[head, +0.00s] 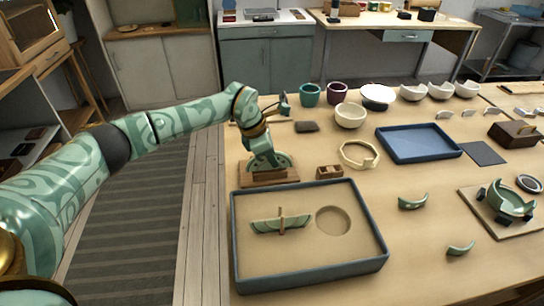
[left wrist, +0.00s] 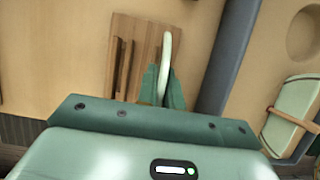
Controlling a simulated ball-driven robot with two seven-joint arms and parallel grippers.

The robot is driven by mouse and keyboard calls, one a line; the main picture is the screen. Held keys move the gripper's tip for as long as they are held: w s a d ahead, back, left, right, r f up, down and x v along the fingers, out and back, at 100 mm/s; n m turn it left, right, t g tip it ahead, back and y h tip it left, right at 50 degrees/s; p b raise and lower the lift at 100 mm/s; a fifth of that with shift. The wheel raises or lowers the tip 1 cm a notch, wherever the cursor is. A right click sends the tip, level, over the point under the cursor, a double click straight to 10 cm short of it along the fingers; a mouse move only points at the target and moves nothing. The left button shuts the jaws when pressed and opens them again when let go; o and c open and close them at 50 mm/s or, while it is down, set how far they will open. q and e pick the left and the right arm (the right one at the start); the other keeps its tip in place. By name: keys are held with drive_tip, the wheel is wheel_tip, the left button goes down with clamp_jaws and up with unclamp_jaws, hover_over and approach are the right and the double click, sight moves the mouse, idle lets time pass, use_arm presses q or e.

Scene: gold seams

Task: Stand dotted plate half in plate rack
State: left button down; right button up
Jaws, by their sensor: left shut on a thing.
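The dotted plate half (head: 284,161) is a pale green piece, upright at the wooden plate rack (head: 268,178) behind the sand tray's left corner. In the left wrist view the plate half (left wrist: 167,45) shows edge-on as a thin pale strip over the right part of the slotted rack (left wrist: 124,62). My left gripper (head: 266,151) is shut on it from above; its green fingers (left wrist: 163,90) pinch the strip on both sides. Whether the lower edge sits in a slot is hidden. My right gripper is not in view.
A blue-rimmed sand tray (head: 310,288) in front holds another green piece (head: 265,226) with a wooden clip and has a round hollow. A small wooden block (head: 329,172) and a pale ring (head: 358,155) lie to the right. A blue tray (head: 418,145) stands further right.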

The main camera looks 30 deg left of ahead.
use_arm(q)
drive_tip(key=shift+p, duration=0.45)
idle(0.8)
drive_tip(key=shift+f, duration=1)
idle(1.0)
idle(0.5)
drive_tip(key=c, duration=1)
unclamp_jaws()
drive_tip(key=shift+r, duration=0.1)
drive_tip(key=shift+r+p, duration=1.7)
drive_tip(key=shift+r, duration=1.3)
drive_tip(key=shift+f, duration=0.1)
